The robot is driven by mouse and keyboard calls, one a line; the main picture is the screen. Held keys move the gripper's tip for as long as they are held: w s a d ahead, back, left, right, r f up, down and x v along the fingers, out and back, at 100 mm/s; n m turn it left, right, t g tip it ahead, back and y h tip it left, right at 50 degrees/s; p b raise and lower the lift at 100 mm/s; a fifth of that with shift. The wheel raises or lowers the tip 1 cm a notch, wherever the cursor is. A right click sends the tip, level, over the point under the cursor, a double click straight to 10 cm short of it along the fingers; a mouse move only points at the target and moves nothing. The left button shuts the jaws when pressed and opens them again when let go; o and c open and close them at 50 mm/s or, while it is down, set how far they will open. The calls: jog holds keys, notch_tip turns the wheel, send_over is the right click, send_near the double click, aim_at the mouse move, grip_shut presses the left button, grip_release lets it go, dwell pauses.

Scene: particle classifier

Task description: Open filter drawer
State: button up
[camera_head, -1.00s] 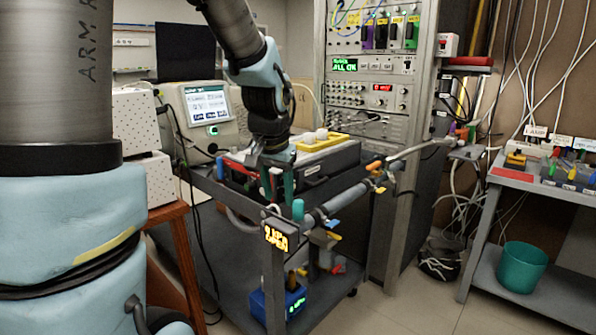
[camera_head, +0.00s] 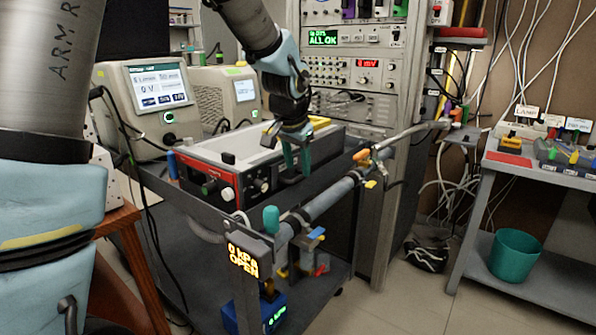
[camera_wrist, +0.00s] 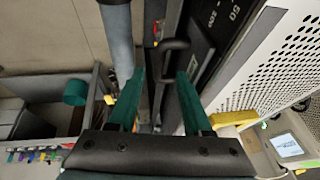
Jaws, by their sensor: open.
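The classifier box (camera_head: 190,156) sits on the cart, with a red-edged knob panel at its left end and a dark long side facing the pipe. A dark handle (camera_wrist: 174,45) stands out from that dark side, just ahead of my fingers in the wrist view. The dark face (camera_wrist: 208,38) beside it carries white markings; I take it for the drawer front, but its edges are unclear. My gripper (camera_head: 296,172) points down at this side with its teal fingers apart and empty. In the wrist view the gripper (camera_wrist: 160,74) shows a clear gap, and I cannot tell whether the handle lies between the fingertips.
A grey pipe (camera_head: 325,196) with a teal knob (camera_head: 271,219) and an orange valve runs close along the cart's near side. A display (camera_head: 245,262) reads 0 kPa OPEN. A monitor unit (camera_head: 155,90) stands behind left, an instrument rack (camera_head: 350,68) behind.

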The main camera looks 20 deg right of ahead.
aim_at(300, 176)
jog(key=shift+x, duration=1.5)
jog(key=shift+s, duration=0.1)
grip_shut()
